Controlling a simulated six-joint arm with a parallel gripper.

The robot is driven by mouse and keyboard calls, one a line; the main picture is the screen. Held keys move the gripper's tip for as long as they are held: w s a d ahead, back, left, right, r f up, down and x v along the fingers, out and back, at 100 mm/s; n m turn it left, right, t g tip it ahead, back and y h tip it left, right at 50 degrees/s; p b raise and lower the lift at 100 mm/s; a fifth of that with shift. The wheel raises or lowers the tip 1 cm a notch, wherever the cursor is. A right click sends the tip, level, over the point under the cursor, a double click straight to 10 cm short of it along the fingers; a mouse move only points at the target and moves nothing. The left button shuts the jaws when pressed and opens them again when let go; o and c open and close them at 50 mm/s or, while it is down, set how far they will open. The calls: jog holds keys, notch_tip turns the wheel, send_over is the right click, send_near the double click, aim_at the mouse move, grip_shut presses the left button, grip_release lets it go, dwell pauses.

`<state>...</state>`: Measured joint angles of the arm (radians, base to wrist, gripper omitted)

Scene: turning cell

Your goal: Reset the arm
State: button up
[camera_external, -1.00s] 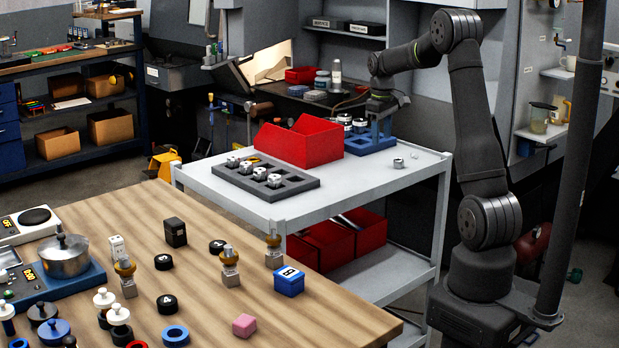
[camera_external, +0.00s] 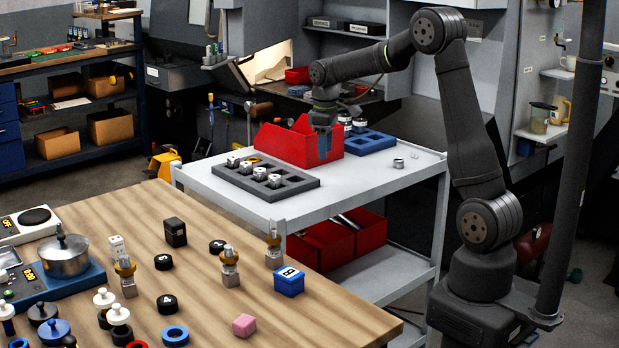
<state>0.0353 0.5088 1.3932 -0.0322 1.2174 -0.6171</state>
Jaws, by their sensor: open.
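My gripper (camera_external: 323,146) points down, open, in front of the right end of the red bin (camera_external: 283,142) on the grey cart. I cannot tell whether its fingertips are in front of the bin or over its edge. Nothing shows between the fingers. My arm reaches across from its base at the right, bent high at the elbow.
The cart (camera_external: 385,182) holds a dark tray (camera_external: 297,190) with several white parts, a blue tray (camera_external: 371,142) and small metal pieces (camera_external: 398,163). Several jars stand behind. A wooden table (camera_external: 205,290) with many small parts fills the foreground.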

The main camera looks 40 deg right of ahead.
jog(key=s+a+n, duration=0.2)
jog(key=a+n, duration=0.1)
jog(key=a, duration=1.2)
jog(key=shift+s+a+f+n, duration=0.2)
jog(key=shift+s+a+n, duration=0.1)
jog(key=shift+s+a, duration=0.1)
